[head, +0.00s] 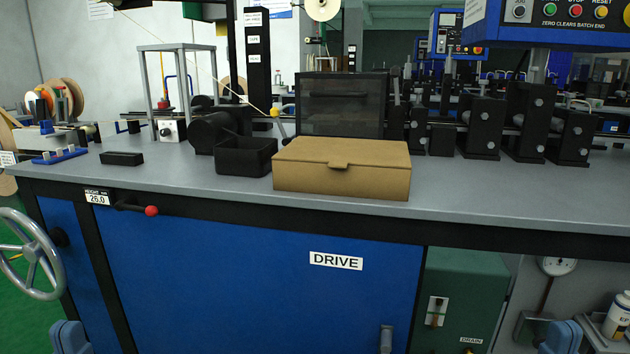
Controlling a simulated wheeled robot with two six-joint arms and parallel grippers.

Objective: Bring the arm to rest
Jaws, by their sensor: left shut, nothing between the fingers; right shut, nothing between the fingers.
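My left gripper (70,338) shows as a blue-grey shape at the bottom left edge, in front of the blue cabinet. My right gripper (561,338) shows as a similar shape at the bottom right edge. Both are low, below the bench top (455,200), and apart from everything on it. Only their front ends show, shut with nothing visible in them. The rest of both arms is out of the picture.
A closed cardboard box (342,172) and an open black bin (246,158) stand near the bench's front edge. A red-knobbed lever (151,211) and a handwheel (30,250) stick out at the left. A bottle (617,312) stands at the lower right.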

